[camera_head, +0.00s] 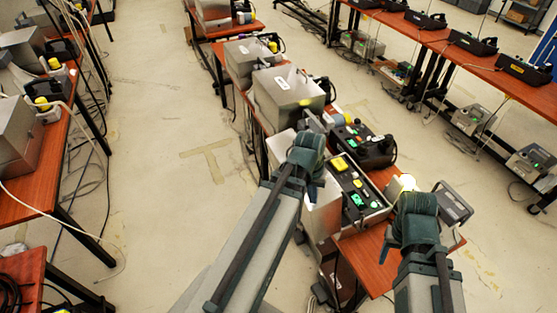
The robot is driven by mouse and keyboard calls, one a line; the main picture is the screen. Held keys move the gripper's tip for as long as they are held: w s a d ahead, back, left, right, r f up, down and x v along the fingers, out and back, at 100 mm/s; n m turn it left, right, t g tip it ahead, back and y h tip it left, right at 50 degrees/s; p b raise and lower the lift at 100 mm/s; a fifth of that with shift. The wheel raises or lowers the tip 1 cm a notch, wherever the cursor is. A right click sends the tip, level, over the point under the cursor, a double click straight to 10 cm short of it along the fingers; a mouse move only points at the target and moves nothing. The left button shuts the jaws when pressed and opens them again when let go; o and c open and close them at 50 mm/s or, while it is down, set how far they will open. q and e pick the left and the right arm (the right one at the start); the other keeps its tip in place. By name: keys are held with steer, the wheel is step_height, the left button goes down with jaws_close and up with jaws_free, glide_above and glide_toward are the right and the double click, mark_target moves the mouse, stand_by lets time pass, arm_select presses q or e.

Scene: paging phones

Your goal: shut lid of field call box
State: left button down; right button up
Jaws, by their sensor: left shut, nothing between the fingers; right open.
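The field call box (360,196) appears to be the grey box on the red-brown table, with a dark panel of green, yellow and red controls facing up. A pale grey face (322,212) stands along its left side; I cannot tell whether this is the lid or the box wall. My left gripper (313,124) is shut and empty, beyond the box's upper left, its fingers partly hidden by its wrist.
A black unit with knobs (364,144) sits just behind the box. Closed grey cases (289,96) stand further along the same table. A grey framed item (453,204) is at the right edge.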

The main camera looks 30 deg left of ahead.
arm_select(q)
steer(key=s+a+r+n+t+h+p, duration=0.1)
steer(key=a+r+n+t, duration=0.2)
steer(key=a, duration=0.7)
steer(key=a+r+n+h+p, duration=0.1)
steer(key=a+r+n+p, duration=0.1)
steer(key=a+n, duration=0.65)
steer(key=shift+w+d+f+m+b, duration=0.5)
steer(key=shift+w+f+b, duration=0.6)
steer(key=shift+f+b, duration=0.3)
steer(key=shift+w+d+f+m+b, duration=0.45)
steer(key=shift+w+f+b, duration=0.65)
steer(key=shift+f+b, duration=0.3)
steer(key=shift+w+d+f+m+b, duration=0.45)
steer(key=shift+w+f+b, duration=0.65)
steer(key=shift+f+b, duration=0.3)
